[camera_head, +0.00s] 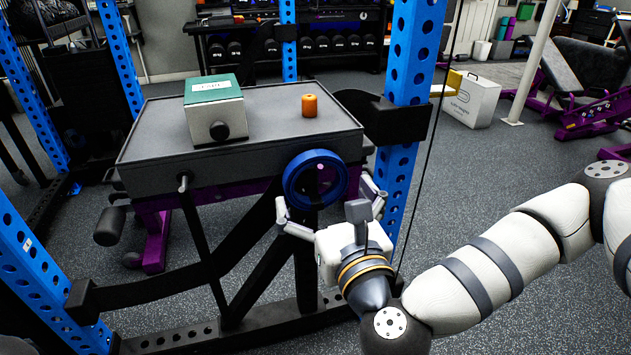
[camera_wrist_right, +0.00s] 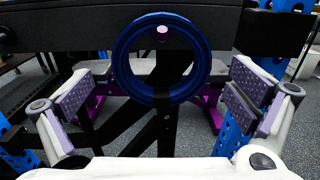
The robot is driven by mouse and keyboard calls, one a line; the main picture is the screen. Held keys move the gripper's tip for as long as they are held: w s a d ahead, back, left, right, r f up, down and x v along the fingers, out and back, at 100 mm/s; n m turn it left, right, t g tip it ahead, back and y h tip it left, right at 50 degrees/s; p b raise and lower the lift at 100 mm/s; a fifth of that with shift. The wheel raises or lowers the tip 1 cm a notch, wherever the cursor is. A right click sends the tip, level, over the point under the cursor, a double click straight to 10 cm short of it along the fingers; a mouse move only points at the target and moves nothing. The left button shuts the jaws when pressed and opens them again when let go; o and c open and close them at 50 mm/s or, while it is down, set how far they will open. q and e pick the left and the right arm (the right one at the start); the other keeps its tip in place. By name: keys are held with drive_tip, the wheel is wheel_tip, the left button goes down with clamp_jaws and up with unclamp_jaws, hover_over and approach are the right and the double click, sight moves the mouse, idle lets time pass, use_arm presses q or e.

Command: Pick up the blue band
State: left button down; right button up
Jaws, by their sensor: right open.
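The blue band (camera_head: 290,181) is a dark blue ring. In the wrist view the open fingers (camera_wrist_right: 162,95) stand apart from the band on both sides. My left gripper is not in view.
The grey table (camera_head: 275,112) bears a box with a green top (camera_head: 213,86) and a small orange cylinder (camera_head: 310,105). A blue rack post (camera_head: 402,120) stands close right of my right gripper. Dark bars and straps cross below the table. Open floor lies to the right.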

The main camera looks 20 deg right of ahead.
sight(316, 161)
drive_tip(key=w, duration=0.2)
drive_tip(key=w+f, duration=0.1)
drive_tip(key=w, duration=0.2)
drive_tip(key=shift+w+d, duration=0.1)
drive_tip(key=c, duration=1)
wheel_tip(316, 161, up, 4)
drive_tip(key=shift+f, duration=0.1)
use_arm(q)
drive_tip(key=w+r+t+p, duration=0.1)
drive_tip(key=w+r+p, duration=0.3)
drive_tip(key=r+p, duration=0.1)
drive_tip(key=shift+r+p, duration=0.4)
drive_tip(key=shift+p, duration=0.15)
use_arm(e)
drive_tip(key=shift+s+f, duration=0.2)
drive_tip(key=shift+s, duration=8.85)
